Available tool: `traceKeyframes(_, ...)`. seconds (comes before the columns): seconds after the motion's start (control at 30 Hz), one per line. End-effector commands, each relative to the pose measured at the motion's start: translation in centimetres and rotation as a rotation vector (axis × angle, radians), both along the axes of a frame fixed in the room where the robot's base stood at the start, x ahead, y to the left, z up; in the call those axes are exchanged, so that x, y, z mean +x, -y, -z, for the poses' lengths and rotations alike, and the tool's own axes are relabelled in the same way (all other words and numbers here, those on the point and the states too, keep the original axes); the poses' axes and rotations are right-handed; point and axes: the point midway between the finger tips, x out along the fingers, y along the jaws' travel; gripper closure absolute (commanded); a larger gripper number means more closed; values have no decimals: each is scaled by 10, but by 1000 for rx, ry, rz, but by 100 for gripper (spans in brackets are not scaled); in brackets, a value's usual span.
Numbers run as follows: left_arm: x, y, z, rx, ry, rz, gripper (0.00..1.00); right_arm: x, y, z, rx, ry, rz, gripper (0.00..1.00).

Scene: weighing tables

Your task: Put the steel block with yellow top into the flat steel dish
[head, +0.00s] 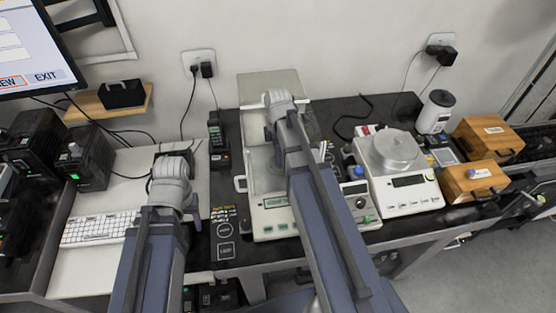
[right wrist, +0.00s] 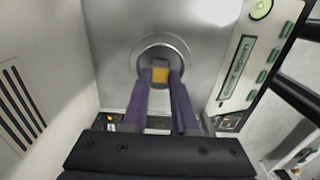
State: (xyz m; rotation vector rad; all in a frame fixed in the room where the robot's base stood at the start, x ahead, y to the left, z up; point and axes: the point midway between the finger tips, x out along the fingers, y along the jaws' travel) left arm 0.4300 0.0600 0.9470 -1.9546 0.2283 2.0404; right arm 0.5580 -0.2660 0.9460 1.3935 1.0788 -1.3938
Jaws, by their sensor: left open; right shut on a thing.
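My right gripper (right wrist: 162,78) is shut on the steel block with yellow top (right wrist: 161,75); its yellow face shows between the two fingertips. The round, flat steel dish (right wrist: 181,46) lies around and behind the block in the right wrist view. I cannot tell whether the block touches it. In the head view my right arm hides the block, the dish and its own fingers over the left balance (head: 272,226). My left gripper (head: 182,154) is open above the white table on the left, by the dark table's edge; its fingers are small and partly hidden.
A second balance (head: 410,190) with a raised round pan stands to the right. Two wooden boxes (head: 486,137) and a white jar (head: 435,112) are beyond it. A keyboard (head: 98,229) and dark devices are at the left. Cables run along the wall.

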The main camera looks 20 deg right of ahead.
Motion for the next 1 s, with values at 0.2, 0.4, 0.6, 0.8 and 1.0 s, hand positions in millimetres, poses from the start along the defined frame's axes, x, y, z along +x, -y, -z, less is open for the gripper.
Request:
traceKeyframes(0.2, 0, 0, 3, 0, 0, 0, 43, 0, 0, 3, 0, 0, 0, 100)
traceKeyframes(0.4, 0, 0, 7, 0, 0, 0, 43, 0, 0, 7, 0, 0, 0, 100)
traceKeyframes(0.6, 0, 0, 6, 0, 0, 0, 43, 0, 0, 6, 0, 0, 0, 54)
traceKeyframes(0.8, 0, 0, 6, 0, 0, 0, 43, 0, 0, 6, 0, 0, 0, 43)
traceKeyframes(1.0, 0, 0, 5, 0, 0, 0, 43, 0, 0, 5, 0, 0, 0, 43)
